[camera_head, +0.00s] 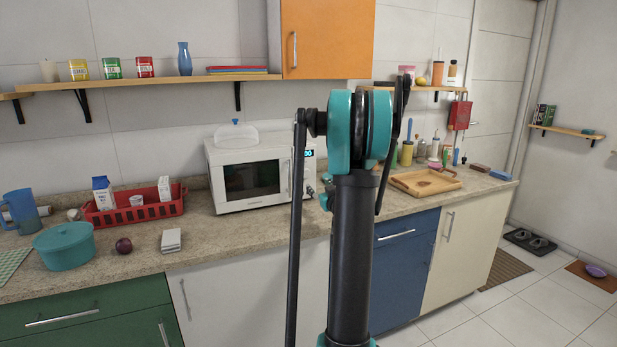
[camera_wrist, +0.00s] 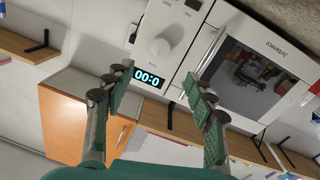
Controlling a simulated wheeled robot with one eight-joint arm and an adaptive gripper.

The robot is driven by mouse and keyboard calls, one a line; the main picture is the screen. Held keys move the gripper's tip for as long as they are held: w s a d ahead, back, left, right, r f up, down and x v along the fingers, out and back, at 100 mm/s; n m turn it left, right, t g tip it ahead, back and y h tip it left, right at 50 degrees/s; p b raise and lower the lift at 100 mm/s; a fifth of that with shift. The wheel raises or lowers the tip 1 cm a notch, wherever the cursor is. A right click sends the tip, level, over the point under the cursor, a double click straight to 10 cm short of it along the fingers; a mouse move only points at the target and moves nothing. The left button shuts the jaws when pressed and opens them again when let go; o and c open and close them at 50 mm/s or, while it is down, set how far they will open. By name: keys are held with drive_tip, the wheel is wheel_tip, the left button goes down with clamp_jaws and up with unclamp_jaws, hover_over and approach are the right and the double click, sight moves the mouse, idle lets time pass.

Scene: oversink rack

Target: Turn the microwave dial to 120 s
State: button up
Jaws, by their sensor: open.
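The white microwave (camera_head: 250,172) stands on the counter, its door shut. In the wrist view the microwave (camera_wrist: 258,65) appears upside down and tilted. Its round white dial (camera_wrist: 160,47) is at the top centre, beside the lit display (camera_wrist: 147,77), which shows only zeros. My gripper (camera_wrist: 154,86) is open and empty, its two green-padded fingers spread either side of the display. The dial lies beyond the fingertips, and I see no contact with it. In the head view my arm covers my gripper and part of the control panel; the display (camera_head: 309,154) peeks out beside it.
A white lidded dish (camera_head: 236,137) sits on top of the microwave. A red basket (camera_head: 135,206) with cartons stands left, and a wooden tray (camera_head: 426,182) right. A shelf (camera_head: 150,83) and an orange cabinet (camera_head: 327,38) are above. The counter before the microwave is largely clear.

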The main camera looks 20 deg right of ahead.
sight(307, 174)
drive_tip(key=w, duration=1.3)
drive_tip(key=shift+d, duration=0.15)
drive_tip(key=shift+s, duration=0.1)
drive_tip(key=c, duration=1.2)
